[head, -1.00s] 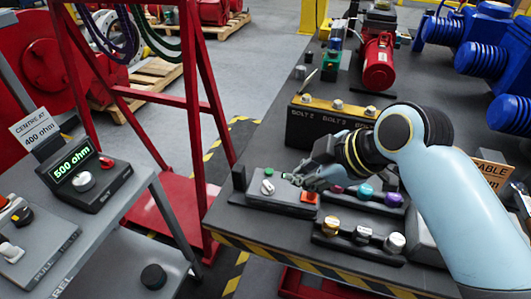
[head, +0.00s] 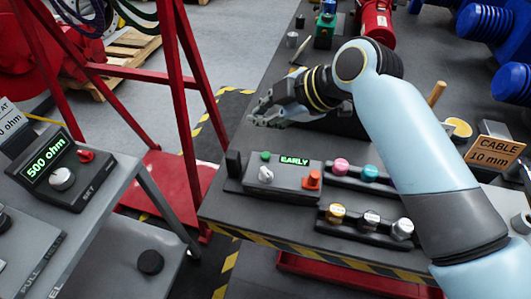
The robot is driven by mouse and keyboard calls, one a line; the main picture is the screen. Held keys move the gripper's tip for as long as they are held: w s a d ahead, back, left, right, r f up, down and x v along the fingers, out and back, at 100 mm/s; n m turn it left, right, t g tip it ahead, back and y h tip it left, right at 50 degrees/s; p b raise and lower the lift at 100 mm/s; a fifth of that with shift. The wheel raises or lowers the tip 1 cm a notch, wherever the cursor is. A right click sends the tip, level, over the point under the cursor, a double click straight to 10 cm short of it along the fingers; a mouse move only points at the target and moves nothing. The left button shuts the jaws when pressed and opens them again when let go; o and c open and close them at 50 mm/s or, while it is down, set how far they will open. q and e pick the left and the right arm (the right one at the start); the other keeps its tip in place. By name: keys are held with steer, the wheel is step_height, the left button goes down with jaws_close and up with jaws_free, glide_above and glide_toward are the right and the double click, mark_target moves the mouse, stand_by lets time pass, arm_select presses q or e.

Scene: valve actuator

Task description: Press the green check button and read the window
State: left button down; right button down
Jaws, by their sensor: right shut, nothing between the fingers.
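A grey box (head: 288,187) stands near the front left of the dark bench. The green button (head: 265,155) is at its top left, and the lit window (head: 294,161) beside it reads "EARLY" in green. A white knob (head: 265,174) and an orange-red button (head: 312,179) are also on the box. My right gripper (head: 257,111) is above and behind the box in the picture, clear of the green button. It is shut and empty. My left gripper is not in view.
Pink (head: 341,165) and teal (head: 370,173) knobs sit right of the box. A strip with yellow (head: 336,213) and silver (head: 402,228) knobs lies in front. A red frame (head: 180,100) stands between.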

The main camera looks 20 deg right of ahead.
steer(key=b, duration=0.7)
glide_above(264, 157)
step_height(264, 157, down, 7)
steer(key=shift+r, duration=0.2)
steer(key=shift+f, duration=0.9)
steer(key=shift+f, duration=0.15)
steer(key=shift+f+b, duration=0.3)
steer(key=shift+f, duration=0.45)
stand_by(0.6)
steer(key=shift+r+p, duration=0.8)
steer(key=shift+r, duration=0.1)
